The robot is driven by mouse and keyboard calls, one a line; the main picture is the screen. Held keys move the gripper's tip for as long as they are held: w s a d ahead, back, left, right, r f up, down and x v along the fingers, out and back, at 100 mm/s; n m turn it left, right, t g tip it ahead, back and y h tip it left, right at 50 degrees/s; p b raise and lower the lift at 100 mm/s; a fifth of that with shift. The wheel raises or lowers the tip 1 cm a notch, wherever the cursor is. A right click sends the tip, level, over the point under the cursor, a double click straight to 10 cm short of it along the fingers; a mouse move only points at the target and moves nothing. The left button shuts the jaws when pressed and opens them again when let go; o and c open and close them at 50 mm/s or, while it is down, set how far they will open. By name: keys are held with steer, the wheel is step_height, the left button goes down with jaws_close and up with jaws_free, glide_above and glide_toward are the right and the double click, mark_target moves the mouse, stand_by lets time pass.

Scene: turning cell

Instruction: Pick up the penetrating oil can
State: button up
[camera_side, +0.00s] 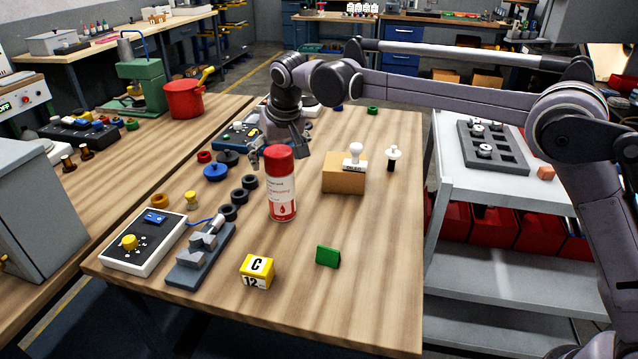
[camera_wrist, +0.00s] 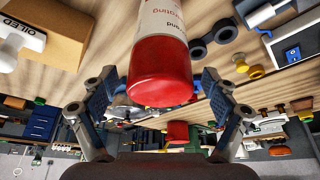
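The penetrating oil can (camera_side: 281,185) is a red can with a white label and a red cap. It stands upright on the wooden workbench (camera_side: 365,270). My gripper (camera_side: 279,158) is behind the can in the side view, near the height of its cap, and the can partly hides it. In the wrist view the can (camera_wrist: 160,60) comes down from the top middle. My gripper's fingers (camera_wrist: 158,100) are spread wide on either side of the cap end. No contact between fingers and can shows.
A cardboard box (camera_side: 343,180) with a white-handled stamp (camera_side: 355,155) stands right of the can. Black rings (camera_side: 240,197) and a small grey vise (camera_side: 202,252) lie to its left. A yellow block (camera_side: 257,271) and a green piece (camera_side: 328,257) lie in front. The bench's front right is clear.

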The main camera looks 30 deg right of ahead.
jaws_close()
steer(key=shift+r, duration=0.15)
